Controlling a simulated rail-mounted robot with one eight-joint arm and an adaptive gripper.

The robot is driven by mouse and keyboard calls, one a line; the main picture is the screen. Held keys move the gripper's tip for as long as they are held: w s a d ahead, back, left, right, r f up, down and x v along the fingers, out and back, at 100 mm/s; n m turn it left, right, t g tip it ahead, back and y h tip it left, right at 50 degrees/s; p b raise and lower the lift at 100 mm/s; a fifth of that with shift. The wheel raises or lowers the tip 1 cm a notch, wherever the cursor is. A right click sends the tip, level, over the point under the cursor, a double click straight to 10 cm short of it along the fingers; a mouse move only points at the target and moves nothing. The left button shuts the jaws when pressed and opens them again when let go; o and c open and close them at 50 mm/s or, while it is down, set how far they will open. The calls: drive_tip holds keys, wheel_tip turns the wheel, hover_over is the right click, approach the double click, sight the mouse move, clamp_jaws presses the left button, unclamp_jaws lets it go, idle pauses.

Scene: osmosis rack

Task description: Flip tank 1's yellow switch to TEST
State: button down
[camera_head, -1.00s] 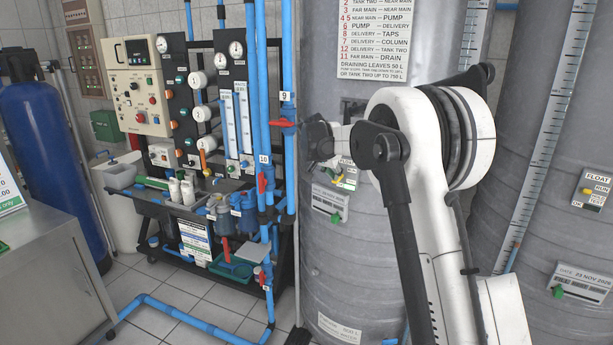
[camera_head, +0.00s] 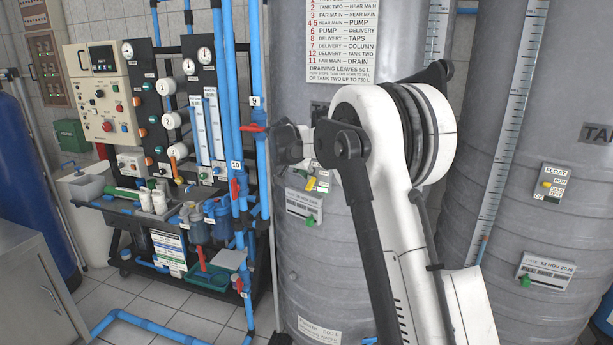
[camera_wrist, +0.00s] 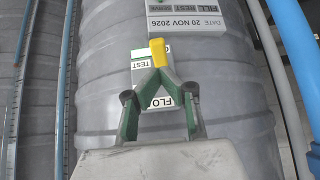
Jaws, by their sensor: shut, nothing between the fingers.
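Tank 1 (camera_head: 345,265) is the grey ribbed tank behind my arm. Its small switch plate (camera_head: 318,181) shows partly in the head view, beside my wrist. In the wrist view the plate is upside down, with a TEST label (camera_wrist: 145,64) and a partly covered FLOAT label (camera_wrist: 162,102). The yellow switch (camera_wrist: 158,53) stands at the tips of my gripper (camera_wrist: 158,72). The green fingers are shut, meeting in a point, with nothing between them. They appear against or just short of the yellow switch. I cannot tell which position the switch is in.
A dated label (camera_wrist: 188,16) lies beyond the switch in the wrist view. Blue pipes (camera_head: 231,130) with red valve handles run left of tank 1. A second tank (camera_head: 520,225) with its own float switch plate (camera_head: 552,183) stands at right.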

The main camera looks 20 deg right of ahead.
drive_tip(key=v, duration=1.3)
drive_tip(key=shift+s+a+f+p, duration=0.15)
drive_tip(key=shift+s+a+p, duration=0.15)
drive_tip(key=shift+s+a, duration=0.15)
drive_tip(key=shift+s, duration=0.1)
drive_tip(key=s+a+n+y, duration=0.2)
drive_tip(key=s, duration=1)
drive_tip(key=s+a+n+y, duration=0.1)
drive_tip(key=s+a+n, duration=0.2)
drive_tip(key=s, duration=0.9)
drive_tip(key=s+a+f+n+y+b, duration=0.1)
drive_tip(key=s+a+f+n, duration=0.1)
drive_tip(key=s+f, duration=0.4)
drive_tip(key=s+a+f+n+t+y, duration=0.1)
drive_tip(key=s+f, duration=0.5)
drive_tip(key=s, duration=1)
drive_tip(key=shift+s+a+n+t+y+b, duration=0.3)
drive_tip(key=shift+a+n+y+b, duration=0.15)
drive_tip(key=shift+a+n, duration=0.35)
